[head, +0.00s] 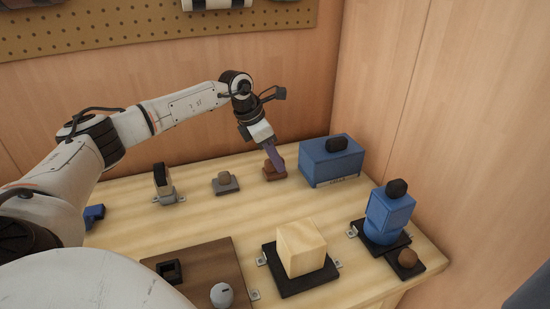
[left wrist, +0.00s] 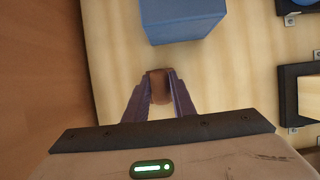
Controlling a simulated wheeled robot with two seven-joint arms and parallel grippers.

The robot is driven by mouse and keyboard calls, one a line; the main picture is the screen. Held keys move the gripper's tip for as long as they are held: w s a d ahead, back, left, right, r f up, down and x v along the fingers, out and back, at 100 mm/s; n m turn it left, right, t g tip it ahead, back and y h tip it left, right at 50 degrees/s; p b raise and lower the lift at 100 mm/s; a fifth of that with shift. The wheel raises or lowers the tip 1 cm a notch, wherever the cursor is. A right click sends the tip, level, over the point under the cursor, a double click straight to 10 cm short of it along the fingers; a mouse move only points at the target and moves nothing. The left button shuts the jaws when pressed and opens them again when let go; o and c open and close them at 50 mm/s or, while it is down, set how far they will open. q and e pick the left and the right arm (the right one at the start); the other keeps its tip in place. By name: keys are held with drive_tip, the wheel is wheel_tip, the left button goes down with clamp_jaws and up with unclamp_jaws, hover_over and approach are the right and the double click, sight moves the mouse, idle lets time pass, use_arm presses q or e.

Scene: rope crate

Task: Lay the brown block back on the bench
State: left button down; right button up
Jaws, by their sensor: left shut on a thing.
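The brown block (head: 275,172) is at the back of the wooden bench (head: 205,218), just left of the blue toolbox. My left gripper (head: 277,159) reaches down to it from above with purple fingers. In the left wrist view, the fingers (left wrist: 159,100) are shut on the brown block (left wrist: 159,80), one on each side. The block is at or very close to the bench top; I cannot tell whether it touches. The fingers hide part of it. My right gripper is not in view.
A blue toolbox (head: 331,163) stands close to the right of the block. A grey block with a tan knob (head: 225,184) is to its left. A pale cube (head: 302,248) on a black base and a blue stacked piece (head: 389,212) stand nearer. Bare bench lies in front.

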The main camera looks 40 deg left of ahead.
use_arm(q)
drive_tip(key=shift+f, duration=0.15)
drive_tip(key=c, duration=1.4)
unclamp_jaws()
drive_tip(key=v, duration=1)
